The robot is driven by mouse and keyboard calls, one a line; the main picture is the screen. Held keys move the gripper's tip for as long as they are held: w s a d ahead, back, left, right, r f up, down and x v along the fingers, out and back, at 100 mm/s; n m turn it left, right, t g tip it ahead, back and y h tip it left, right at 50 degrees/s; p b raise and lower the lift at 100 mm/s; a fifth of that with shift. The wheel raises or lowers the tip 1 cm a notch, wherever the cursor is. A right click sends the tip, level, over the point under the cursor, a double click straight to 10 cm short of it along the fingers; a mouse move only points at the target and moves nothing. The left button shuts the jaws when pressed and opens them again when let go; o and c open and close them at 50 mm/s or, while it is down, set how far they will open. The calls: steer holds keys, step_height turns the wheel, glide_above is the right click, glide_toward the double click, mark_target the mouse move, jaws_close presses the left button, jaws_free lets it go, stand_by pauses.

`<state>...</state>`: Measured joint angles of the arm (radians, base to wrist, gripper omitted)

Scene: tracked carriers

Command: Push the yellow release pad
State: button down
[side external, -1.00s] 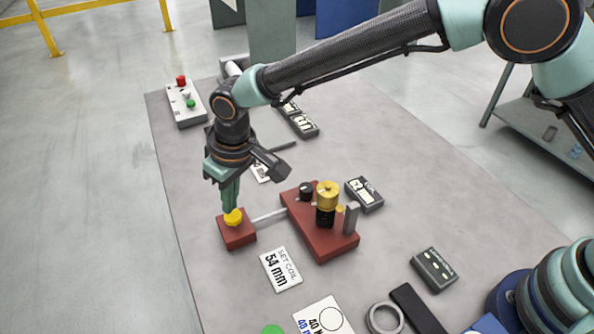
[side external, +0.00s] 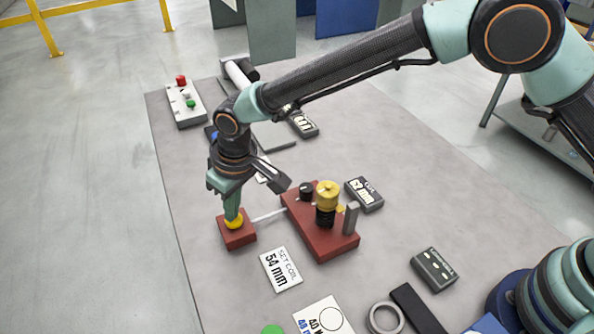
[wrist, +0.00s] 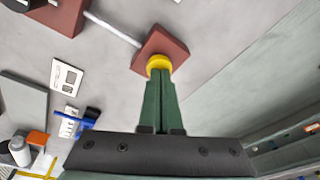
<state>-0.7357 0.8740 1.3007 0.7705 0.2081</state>
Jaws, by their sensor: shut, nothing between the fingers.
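The yellow release pad (side external: 233,222) is a round button on top of a small red block (side external: 238,238). A thin pale rod joins this block to a larger red base (side external: 322,243) with a yellow-topped black cylinder (side external: 326,204). My gripper (side external: 231,214) points down with its green fingers shut and empty, its tips at the pad. In the wrist view the fingertips overlap the yellow pad (wrist: 158,61) and hide part of it. They appear to touch it; whether it is pressed down I cannot tell.
A "SET COIL 54 mm" card (side external: 281,269) lies in front of the larger base. A dark coil display (side external: 364,194) stands behind it. A grey box with red and green buttons (side external: 186,103) is at the back left. The table's left edge is close to the red block.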

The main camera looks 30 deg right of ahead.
steer(key=shift+r, duration=2.2)
steer(key=shift+d+r, duration=0.1)
steer(key=d+r+m+t, duration=0.1)
steer(key=d+r, duration=0.6)
steer(key=d, duration=0.2)
steer(key=d+r+m+t, duration=0.1)
steer(key=d+r+m, duration=0.1)
steer(key=d+r, duration=0.55)
steer(key=s+d+m+t, duration=0.1)
steer(key=s+d, duration=0.5)
steer(key=d, duration=0.4)
steer(key=s+d+m+t+h, duration=0.1)
steer(key=s+d+m, duration=0.1)
steer(key=s+d, duration=0.4)
steer(key=d+r, duration=0.1)
steer(key=d, duration=0.3)
steer(key=shift+s+d, duration=0.4)
